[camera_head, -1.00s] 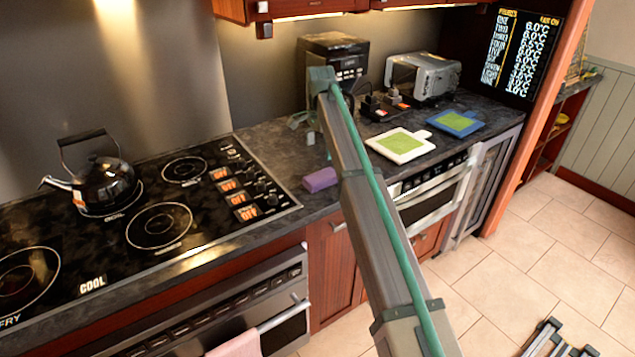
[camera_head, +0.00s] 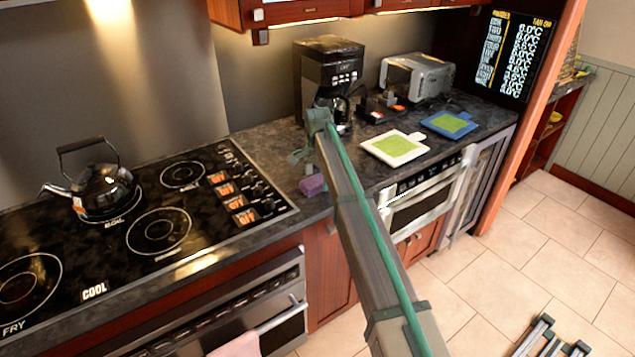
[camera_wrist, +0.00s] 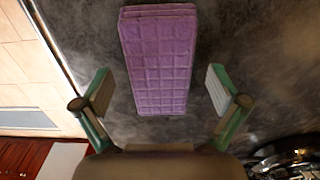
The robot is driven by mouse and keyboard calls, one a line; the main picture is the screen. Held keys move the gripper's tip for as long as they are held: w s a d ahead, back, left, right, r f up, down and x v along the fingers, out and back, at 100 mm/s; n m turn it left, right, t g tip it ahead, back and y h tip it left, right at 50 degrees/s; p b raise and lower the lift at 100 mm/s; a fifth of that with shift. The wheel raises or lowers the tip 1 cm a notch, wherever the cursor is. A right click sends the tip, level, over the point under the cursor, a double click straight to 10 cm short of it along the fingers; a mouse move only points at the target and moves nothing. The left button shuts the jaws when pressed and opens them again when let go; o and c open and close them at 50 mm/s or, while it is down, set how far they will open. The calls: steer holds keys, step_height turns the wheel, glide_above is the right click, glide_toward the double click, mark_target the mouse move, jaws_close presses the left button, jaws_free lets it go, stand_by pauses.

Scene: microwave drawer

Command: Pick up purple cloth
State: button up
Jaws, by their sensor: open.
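The purple cloth (camera_head: 312,185) is a folded, thick block lying on the dark countertop, right of the stove near the front edge. In the wrist view the cloth (camera_wrist: 158,60) shows a waffle pattern and lies lengthwise, running off toward the top edge. My gripper (camera_wrist: 158,92) is open, with one finger on each side of the cloth's near end and clear gaps to both sides. In the head view my gripper (camera_head: 302,163) is right above the cloth and partly covers it. Nothing is between the fingers firmly; no contact shows.
A black stove (camera_head: 160,215) with a kettle (camera_head: 98,188) is to the left. A coffee maker (camera_head: 325,75) stands behind my gripper. A white-and-green board (camera_head: 395,147), a blue-and-green board (camera_head: 450,123) and a toaster (camera_head: 416,77) are to the right.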

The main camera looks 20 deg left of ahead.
steer(key=c, duration=1.1)
steer(key=shift+c, duration=0.2)
steer(key=shift+r, duration=0.2)
steer(key=shift+r, duration=0.2)
steer(key=shift+r+b, duration=0.4)
steer(key=shift+r, duration=0.55)
steer(key=s+d+r+b, duration=0.4)
steer(key=s+d+r, duration=0.3)
steer(key=s+r, duration=0.3)
steer(key=shift+s+r, duration=0.2)
steer(key=shift+s, duration=0.85)
